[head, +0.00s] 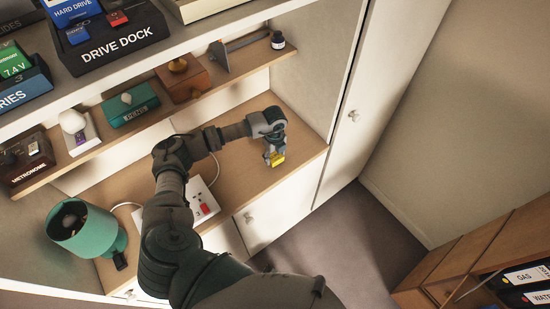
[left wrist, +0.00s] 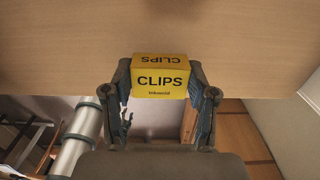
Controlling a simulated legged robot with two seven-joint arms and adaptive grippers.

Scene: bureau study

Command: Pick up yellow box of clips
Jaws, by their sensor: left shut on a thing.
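The yellow box of clips (left wrist: 160,83) sits between the two fingers of my left gripper (left wrist: 162,90) in the left wrist view, with its "CLIPS" label facing the camera. In the head view, a small part of the yellow box (head: 276,159) shows at the fingertips of my left gripper (head: 274,152). The gripper is shut on the box, over the right part of the wooden desk top (head: 300,143). I cannot tell whether the box touches the wood. My right gripper does not clearly show in the head view.
A green lamp (head: 85,228) stands at the desk's left end, and a white socket strip (head: 200,203) lies behind my arm. A shelf above holds a teal box (head: 130,104) and a wooden box (head: 183,78). A tall white cabinet door (head: 372,90) borders the desk's right side.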

